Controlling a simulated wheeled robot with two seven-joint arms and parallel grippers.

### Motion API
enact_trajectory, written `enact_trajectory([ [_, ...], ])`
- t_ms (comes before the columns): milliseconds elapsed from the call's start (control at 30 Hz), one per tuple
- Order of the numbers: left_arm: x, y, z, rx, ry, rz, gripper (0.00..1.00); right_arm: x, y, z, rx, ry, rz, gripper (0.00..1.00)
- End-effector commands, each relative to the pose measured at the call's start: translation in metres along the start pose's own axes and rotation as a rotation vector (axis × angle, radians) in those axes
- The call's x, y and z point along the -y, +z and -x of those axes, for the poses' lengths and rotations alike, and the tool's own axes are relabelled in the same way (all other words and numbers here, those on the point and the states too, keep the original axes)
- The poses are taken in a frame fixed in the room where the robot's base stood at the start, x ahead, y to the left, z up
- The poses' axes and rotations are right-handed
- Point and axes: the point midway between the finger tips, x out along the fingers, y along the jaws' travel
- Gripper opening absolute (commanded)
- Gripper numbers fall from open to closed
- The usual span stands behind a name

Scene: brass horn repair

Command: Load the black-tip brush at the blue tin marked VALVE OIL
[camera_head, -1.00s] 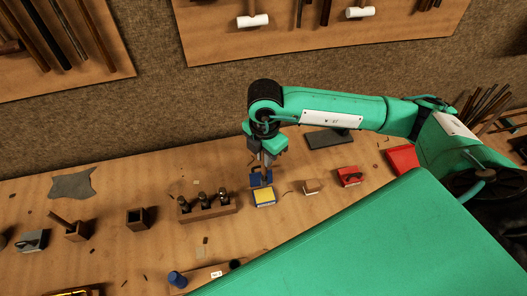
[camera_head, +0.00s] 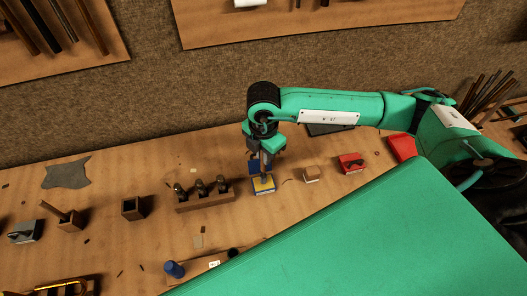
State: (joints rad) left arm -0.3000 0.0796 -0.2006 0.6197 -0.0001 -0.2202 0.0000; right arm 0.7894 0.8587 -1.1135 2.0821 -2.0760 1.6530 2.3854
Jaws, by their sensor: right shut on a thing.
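A small open blue tin (camera_head: 260,193) with a yellow inside and a raised blue lid stands in the middle of the bench. Its marking is too small to read. My right gripper (camera_head: 266,150) points down just above it, shut on a thin upright brush (camera_head: 264,173). The brush's lower end is over or at the yellow inside; I cannot tell whether it touches. The colour of its tip is not clear. My left gripper is not in view.
A wooden block with several dark-topped pieces (camera_head: 204,202) stands close left of the tin. A tan tin (camera_head: 311,174) and a red tin (camera_head: 351,164) are to its right. A blue cylinder (camera_head: 174,269) is at the front. The bench left of the block has bare patches.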

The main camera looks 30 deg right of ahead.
Motion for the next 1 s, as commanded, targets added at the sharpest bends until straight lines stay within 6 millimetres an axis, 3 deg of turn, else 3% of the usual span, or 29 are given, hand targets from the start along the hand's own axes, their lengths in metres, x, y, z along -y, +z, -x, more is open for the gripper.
enact_trajectory([
  [1000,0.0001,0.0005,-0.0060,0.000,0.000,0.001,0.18,0.0000,-0.0001,-0.0066,0.000,0.000,0.000,0.00],
])
